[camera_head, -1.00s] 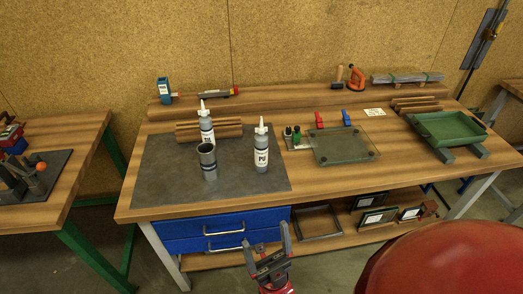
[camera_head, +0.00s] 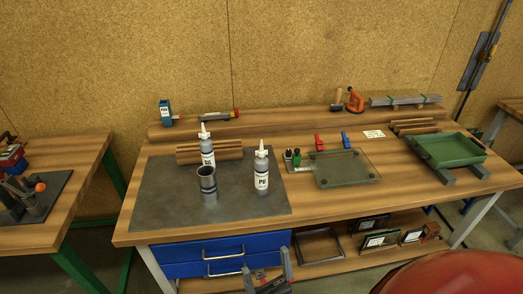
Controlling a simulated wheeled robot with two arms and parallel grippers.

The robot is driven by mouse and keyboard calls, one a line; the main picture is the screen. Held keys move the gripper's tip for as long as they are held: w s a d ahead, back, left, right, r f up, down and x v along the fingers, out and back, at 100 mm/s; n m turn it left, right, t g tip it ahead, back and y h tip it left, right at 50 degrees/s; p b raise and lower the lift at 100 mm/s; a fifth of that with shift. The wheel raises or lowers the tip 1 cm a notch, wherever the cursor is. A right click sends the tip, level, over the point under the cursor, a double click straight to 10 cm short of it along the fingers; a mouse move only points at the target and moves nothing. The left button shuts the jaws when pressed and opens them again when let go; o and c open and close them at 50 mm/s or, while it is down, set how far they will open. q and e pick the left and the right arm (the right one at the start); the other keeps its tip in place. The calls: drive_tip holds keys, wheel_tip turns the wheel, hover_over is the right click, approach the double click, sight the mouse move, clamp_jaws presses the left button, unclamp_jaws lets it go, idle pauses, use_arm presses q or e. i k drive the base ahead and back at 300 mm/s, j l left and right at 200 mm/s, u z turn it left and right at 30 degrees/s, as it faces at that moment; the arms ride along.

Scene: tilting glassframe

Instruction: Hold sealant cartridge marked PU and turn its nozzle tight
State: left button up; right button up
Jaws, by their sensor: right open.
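A grey sealant cartridge (camera_head: 261,176) with a white nozzle and a white label, which seems to read PU, stands upright on the dark mat. A similar cartridge (camera_head: 207,152) with a white nozzle stands behind a grey metal cup (camera_head: 207,184), which hides its lower part. My right gripper (camera_head: 267,264) is at the bottom edge of the view, in front of the blue drawers, below and apart from the labelled cartridge. Its two fingers are spread and nothing is between them. My left gripper is not in view.
The dark mat (camera_head: 158,195) has free room left of the cup. Wooden rods (camera_head: 187,154) lie behind it. A glass plate (camera_head: 343,170), red and blue clamps and a green tray (camera_head: 448,150) are to the right. Blue drawers (camera_head: 222,262) hang below the bench top.

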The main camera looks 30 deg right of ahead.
sight(260, 153)
drive_tip(key=i+l, duration=0.1)
drive_tip(key=l, duration=1.6)
drive_tip(key=i, duration=0.05)
